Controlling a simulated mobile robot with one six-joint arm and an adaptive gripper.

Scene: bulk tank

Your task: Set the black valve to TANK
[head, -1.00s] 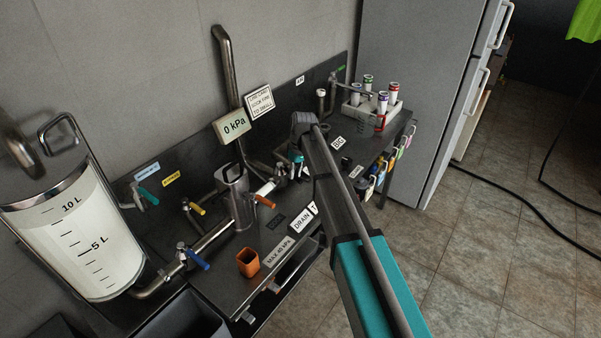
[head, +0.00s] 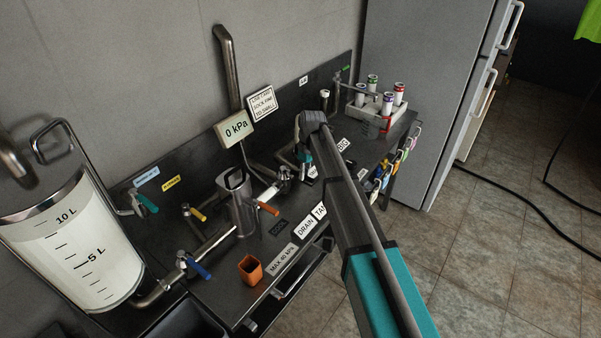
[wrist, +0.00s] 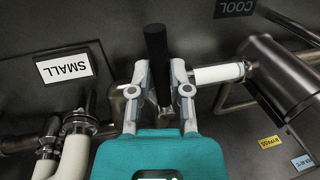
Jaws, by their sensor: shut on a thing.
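The black valve handle (wrist: 156,45) stands between the two fingers of my gripper (wrist: 158,75) in the wrist view. The fingers are closed on it, one on each side. Its black end sticks out past the fingertips. In the head view my gripper (head: 305,155) is over the middle of the bench, and my arm hides the handle there. The DRAIN label (head: 306,227) lies on the bench top. Beside it is a label starting with TA (head: 320,211), the rest hidden behind my arm. Which label the handle points to cannot be told.
A white tank (head: 88,255) stands at the left. An orange cup (head: 250,270) stands near the bench's front edge. A pressure display (head: 235,128) reads 0 kPa. A tube rack (head: 376,120) stands at the back right. In the wrist view, SMALL (wrist: 64,68) and COOL (wrist: 235,8) labels flank the handle.

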